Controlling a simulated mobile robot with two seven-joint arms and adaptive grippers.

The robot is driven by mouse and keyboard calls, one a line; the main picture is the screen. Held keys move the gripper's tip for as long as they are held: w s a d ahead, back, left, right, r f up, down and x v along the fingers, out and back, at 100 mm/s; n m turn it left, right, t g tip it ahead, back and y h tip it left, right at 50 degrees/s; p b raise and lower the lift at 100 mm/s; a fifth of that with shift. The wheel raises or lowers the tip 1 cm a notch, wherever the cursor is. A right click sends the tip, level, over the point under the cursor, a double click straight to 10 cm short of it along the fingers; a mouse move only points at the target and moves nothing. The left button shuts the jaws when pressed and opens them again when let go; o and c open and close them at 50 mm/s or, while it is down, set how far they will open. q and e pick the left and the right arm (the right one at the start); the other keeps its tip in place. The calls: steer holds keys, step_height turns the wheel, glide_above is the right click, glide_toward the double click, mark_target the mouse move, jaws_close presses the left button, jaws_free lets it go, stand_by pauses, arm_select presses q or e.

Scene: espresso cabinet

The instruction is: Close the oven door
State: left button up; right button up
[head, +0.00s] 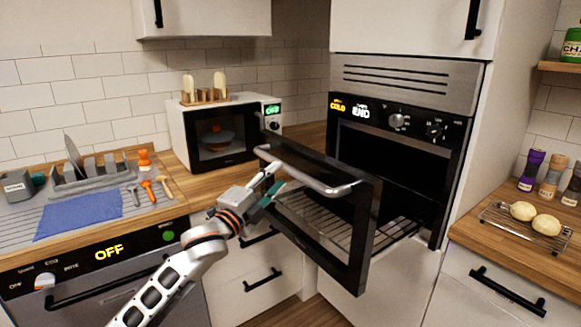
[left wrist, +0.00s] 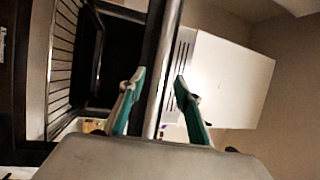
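The black oven (head: 402,140) is built into the tall cabinet at the right. Its door (head: 368,235) is open and stands well out from the cavity, with a wire rack (head: 325,222) showing through and behind it. A silver bar handle (head: 325,187) runs along the door's upper front. My left gripper (head: 272,183) is at the left part of this handle. In the left wrist view the bar (left wrist: 162,70) passes between the two green-backed fingers (left wrist: 160,85), which are apart with narrow gaps beside the bar. My right gripper is not in view.
A microwave (head: 222,133) stands on the left counter, with a dish rack (head: 88,172) and a blue cloth (head: 80,217) farther left. Drawers (head: 262,280) lie below my left gripper. A rack with round buns (head: 530,226) sits on the right counter.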

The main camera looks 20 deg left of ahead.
mark_target(284, 170)
arm_select(q)
steer(key=x, duration=0.6)
steer(key=shift+d, duration=0.1)
jaws_close()
